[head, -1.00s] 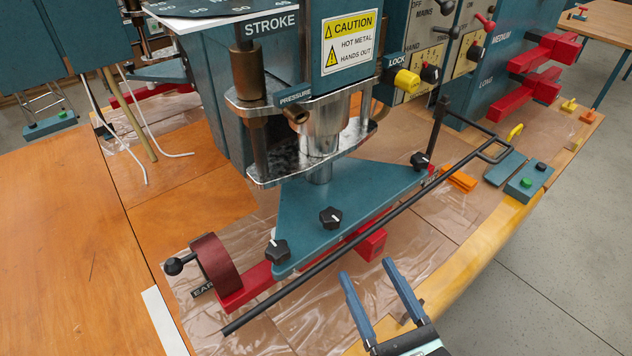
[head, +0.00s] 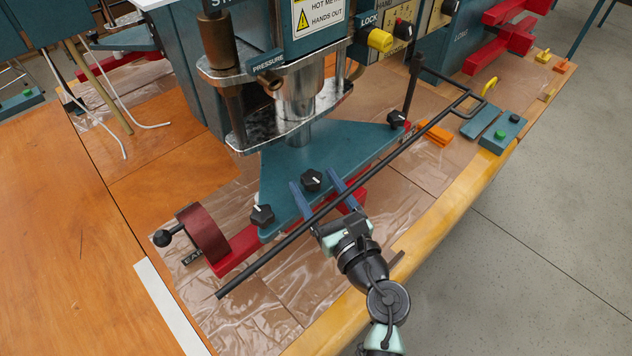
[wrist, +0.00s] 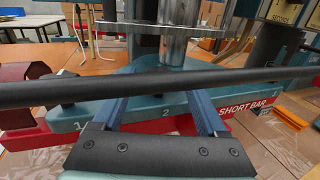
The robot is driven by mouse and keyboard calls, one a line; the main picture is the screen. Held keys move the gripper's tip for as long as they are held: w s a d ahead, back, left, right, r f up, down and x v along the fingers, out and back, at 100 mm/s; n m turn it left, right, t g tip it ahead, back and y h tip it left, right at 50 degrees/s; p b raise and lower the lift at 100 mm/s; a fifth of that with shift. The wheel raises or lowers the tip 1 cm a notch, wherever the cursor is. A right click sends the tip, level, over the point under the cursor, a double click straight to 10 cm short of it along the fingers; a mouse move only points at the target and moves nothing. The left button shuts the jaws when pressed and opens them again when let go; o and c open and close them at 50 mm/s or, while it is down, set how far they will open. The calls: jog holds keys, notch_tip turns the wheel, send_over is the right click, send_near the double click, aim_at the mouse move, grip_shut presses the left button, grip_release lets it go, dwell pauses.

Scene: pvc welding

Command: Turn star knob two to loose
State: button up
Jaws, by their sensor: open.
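Star knob two (head: 311,180) is the black middle knob with a white mark, on the edge of the teal triangular plate (head: 330,146). My gripper (head: 312,180) is open, with its two blue fingers on either side of this knob in the head view. I cannot tell whether they touch it. The label "2" (wrist: 165,108) shows between the fingers.
The black bar (head: 260,262) crosses over my fingers. Two other star knobs sit at the plate's left (head: 262,215) and right (head: 397,119) corners. A metal press column (head: 296,95) stands behind the knob. A red arm (head: 236,247) lies beneath the plate.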

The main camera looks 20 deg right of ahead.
jog(key=shift+w, duration=0.2)
jog(key=shift+c, duration=0.2)
grip_shut()
